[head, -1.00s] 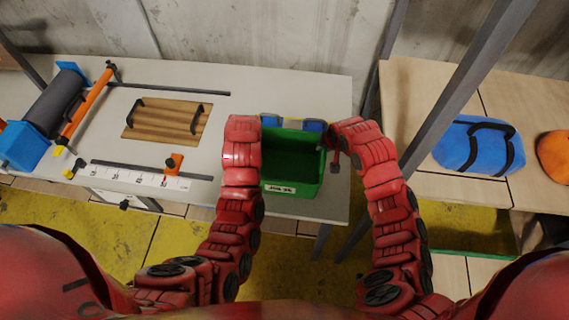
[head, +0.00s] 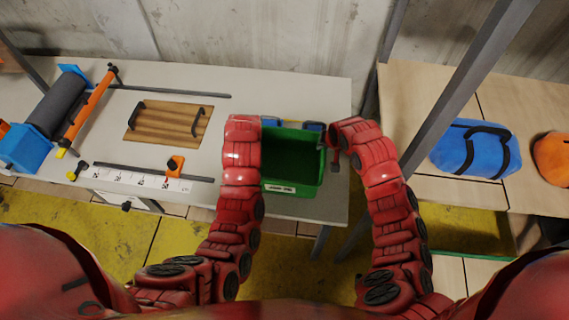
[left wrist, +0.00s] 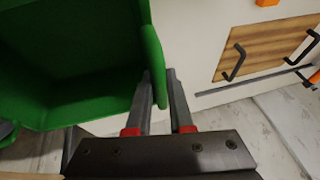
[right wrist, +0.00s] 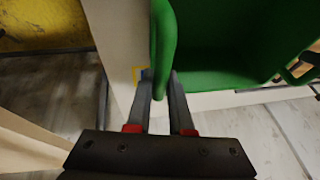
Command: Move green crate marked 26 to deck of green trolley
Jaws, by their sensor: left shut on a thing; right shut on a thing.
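The green crate (head: 292,176) is open-topped and empty, with a white label on its front whose text is too small to read. It is upright at the right end of the grey-white table. My left gripper (left wrist: 158,78) is shut on the crate's left wall, which also shows in the left wrist view (left wrist: 60,65). My right gripper (right wrist: 162,78) is shut on its right wall, seen in the right wrist view (right wrist: 215,45). In the head view my left arm hides the left gripper.
The table (head: 240,88) also bears a wooden board with black handles (head: 167,123), an orange-and-black roller unit (head: 60,105) and a ruler strip (head: 135,178). Blue items (head: 312,126) sit behind the crate. A slanted grey post (head: 455,95) and a blue bag (head: 470,150) are to the right.

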